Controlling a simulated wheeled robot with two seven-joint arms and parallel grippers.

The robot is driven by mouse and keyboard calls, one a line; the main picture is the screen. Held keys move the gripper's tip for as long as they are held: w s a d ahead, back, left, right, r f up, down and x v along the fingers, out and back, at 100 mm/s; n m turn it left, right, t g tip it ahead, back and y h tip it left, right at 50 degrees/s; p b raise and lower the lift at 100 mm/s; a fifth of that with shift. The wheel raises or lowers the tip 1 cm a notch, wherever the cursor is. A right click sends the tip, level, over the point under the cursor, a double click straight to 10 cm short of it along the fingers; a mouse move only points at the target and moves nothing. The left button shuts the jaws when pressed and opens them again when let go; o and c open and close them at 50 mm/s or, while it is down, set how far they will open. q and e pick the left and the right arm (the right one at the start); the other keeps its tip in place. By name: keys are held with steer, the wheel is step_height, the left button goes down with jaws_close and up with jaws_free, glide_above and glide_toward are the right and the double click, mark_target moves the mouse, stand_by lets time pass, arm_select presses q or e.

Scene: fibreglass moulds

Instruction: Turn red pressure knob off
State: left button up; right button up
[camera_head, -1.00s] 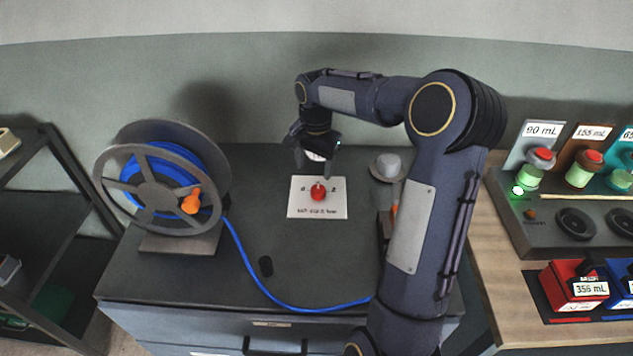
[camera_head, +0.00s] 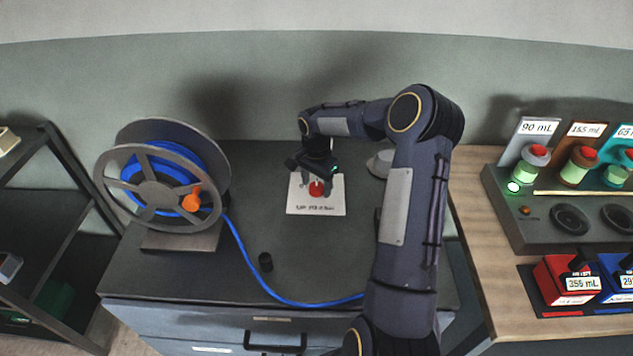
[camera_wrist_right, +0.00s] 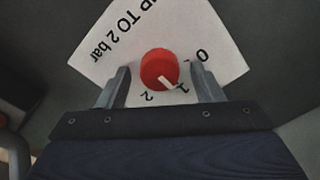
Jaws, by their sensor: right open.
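The red pressure knob (camera_head: 316,189) stands on a white label plate (camera_head: 318,204) on the dark cabinet top. In the right wrist view the knob (camera_wrist_right: 159,69) shows a white pointer mark aimed toward the "1"; the plate (camera_wrist_right: 110,45) also carries "0", "2" and "UP TO 2 bar". My right gripper (camera_head: 317,183) is right over the knob, pointing down. In the wrist view its two fingers (camera_wrist_right: 160,85) are open, one on each side of the knob, with a gap to each. My left gripper is not in view.
A hose reel (camera_head: 160,180) with blue hose and an orange handle stands left; its hose (camera_head: 250,265) runs along the front. A pale round object (camera_head: 380,162) is partly hidden behind my arm. A bench (camera_head: 470,230) with bottles and bins is at right.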

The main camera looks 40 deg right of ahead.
steer(key=c, duration=1)
steer(key=shift+o, duration=0.2)
steer(key=shift+n, duration=0.4)
steer(key=shift+n+b, duration=0.55)
steer(key=shift+n, duration=0.45)
steer(key=n, duration=0.2)
steer(key=shift+n+b, duration=0.3)
steer(key=shift+n, duration=0.1)
steer(key=n, duration=0.6)
steer(key=shift+b, duration=0.3)
steer(key=shift+n, duration=0.3)
